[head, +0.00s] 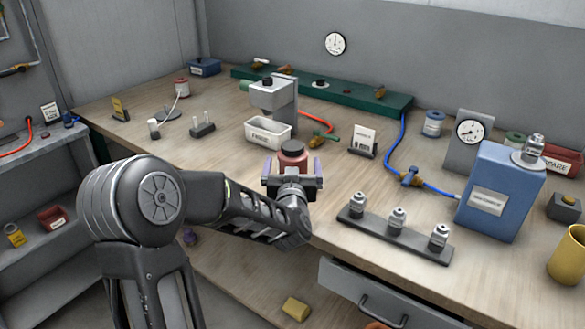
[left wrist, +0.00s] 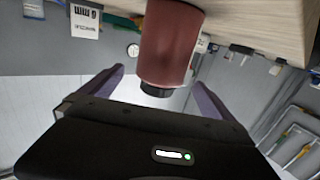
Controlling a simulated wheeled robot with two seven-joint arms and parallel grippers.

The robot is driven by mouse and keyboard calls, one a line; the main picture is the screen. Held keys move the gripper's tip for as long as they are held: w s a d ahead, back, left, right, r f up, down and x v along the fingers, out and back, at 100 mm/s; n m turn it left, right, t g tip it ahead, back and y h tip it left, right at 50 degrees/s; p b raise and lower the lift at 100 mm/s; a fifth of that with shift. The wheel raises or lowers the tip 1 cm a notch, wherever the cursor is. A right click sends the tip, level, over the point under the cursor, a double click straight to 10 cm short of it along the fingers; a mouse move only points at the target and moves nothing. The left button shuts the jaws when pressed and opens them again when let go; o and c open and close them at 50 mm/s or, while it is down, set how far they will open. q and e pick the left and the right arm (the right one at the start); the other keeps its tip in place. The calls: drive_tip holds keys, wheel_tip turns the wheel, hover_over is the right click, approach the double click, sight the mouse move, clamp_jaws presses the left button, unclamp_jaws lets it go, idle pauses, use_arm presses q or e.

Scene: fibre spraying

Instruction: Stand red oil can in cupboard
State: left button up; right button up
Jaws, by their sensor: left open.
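The red oil can (head: 292,152) stands upright on the wooden bench near its front edge, partly hidden behind my left gripper. In the left wrist view, turned upside down, its red body (left wrist: 168,45) and dark cap show. My left gripper (head: 292,170) is open, with purple finger pads on either side of the can. In the left wrist view the gripper's fingertips (left wrist: 159,78) flank the can's capped end, with gaps on both sides. I cannot tell which furniture is the cupboard; a grey open shelf unit (head: 62,163) stands at the left. My right gripper is not in view.
A white tray (head: 266,139) stands just behind the can. A rack (head: 425,245) with small metal bottles and a blue box (head: 497,195) stand to the right. A grey drawer (head: 350,285) is under the front edge. The bench's left part has free room.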

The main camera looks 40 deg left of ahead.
use_arm(q)
drive_tip(key=p+x, duration=0.1)
drive_tip(key=x, duration=0.4)
drive_tip(key=shift+r, duration=0.1)
idle(0.4)
drive_tip(key=shift+r, duration=0.1)
drive_tip(key=c, duration=2.1)
drive_tip(key=shift+o, duration=0.2)
wheel_tip(320, 180, up, 10)
